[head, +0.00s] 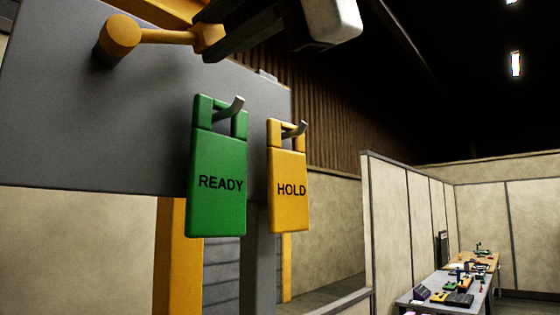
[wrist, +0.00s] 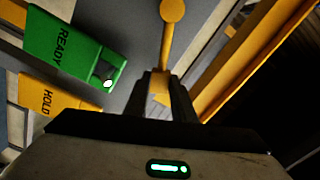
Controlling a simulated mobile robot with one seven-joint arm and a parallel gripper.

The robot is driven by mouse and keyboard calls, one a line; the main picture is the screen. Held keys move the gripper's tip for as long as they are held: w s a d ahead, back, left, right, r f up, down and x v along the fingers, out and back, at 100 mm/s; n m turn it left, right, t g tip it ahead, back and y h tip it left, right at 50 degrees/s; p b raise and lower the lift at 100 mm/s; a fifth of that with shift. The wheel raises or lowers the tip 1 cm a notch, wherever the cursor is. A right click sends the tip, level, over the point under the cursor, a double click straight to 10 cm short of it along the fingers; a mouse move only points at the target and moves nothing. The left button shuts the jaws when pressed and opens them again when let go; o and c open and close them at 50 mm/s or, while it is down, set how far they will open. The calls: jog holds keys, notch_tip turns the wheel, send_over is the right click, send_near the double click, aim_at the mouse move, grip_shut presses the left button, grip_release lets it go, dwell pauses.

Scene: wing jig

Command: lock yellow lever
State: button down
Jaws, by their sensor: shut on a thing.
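The yellow lever (head: 165,36) is on the grey panel at the upper left of the head view. It has a round hub at its left end and a thin arm reaching right, nearly level. My gripper (head: 217,38) is shut on the lever's free end. In the wrist view the lever (wrist: 168,40) runs from its round hub at the top down between the fingers of my gripper (wrist: 160,88). The fingers partly hide the lever's end.
A green READY tag (head: 217,190) and a yellow HOLD tag (head: 289,195) hang from hooks on the grey panel (head: 70,120), below my gripper. Yellow and grey posts stand under the panel. A workbench (head: 440,285) with small items stands far off at the lower right, beside partition walls.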

jog(key=c, duration=1.5)
grip_release()
jog(key=shift+s+d, duration=0.1)
jog(key=b+v, duration=0.1)
jog(key=v, duration=1.6)
jog(key=shift+d, duration=0.15)
